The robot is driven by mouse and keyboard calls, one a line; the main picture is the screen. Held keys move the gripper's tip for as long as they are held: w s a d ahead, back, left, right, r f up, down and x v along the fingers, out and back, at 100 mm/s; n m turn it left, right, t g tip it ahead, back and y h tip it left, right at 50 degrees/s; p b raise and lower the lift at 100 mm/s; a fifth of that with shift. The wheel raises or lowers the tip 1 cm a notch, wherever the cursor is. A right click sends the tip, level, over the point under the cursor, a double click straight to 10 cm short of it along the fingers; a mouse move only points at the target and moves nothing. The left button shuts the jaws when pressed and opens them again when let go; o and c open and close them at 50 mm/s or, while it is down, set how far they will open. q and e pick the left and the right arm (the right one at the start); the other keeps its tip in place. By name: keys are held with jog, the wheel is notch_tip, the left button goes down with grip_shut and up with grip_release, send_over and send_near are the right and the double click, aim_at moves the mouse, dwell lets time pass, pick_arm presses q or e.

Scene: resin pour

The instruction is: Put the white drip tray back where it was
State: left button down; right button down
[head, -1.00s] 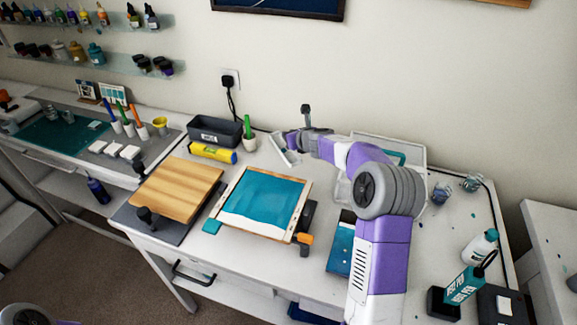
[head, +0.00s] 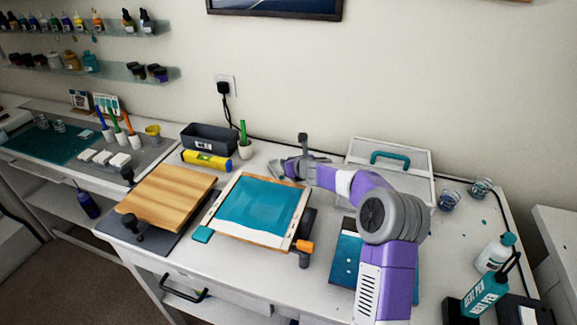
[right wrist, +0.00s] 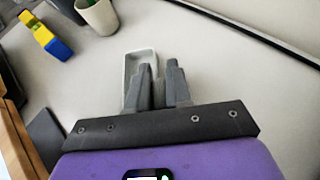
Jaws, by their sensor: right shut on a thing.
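The white drip tray (head: 276,170) is at the back middle of the table, just right of the cup with the green stick, partly behind my right gripper in the head view. In the right wrist view, the tray (right wrist: 139,63) is a small, shallow white rectangle with rounded corners. My right gripper (right wrist: 161,68) is shut on its near edge; the gripper also shows in the head view (head: 290,169). I cannot tell whether the tray touches the table. My left gripper is not in view.
The framed teal panel (head: 262,207) lies in front of the tray. A wooden board (head: 165,194) is to its left. A white case (head: 415,160) with a teal handle is right.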

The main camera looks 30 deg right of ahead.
jog(key=c, duration=1.4)
grip_release()
jog(key=shift+f, duration=0.1)
jog(key=o, duration=0.4)
jog(key=shift+c, duration=0.2)
jog(key=shift+r, duration=0.2)
jog(key=shift+s+r, duration=0.15)
jog(key=shift+s, duration=0.1)
jog(key=v, duration=1.1)
jog(key=shift+s+b, duration=0.25)
jog(key=shift+b, duration=0.15)
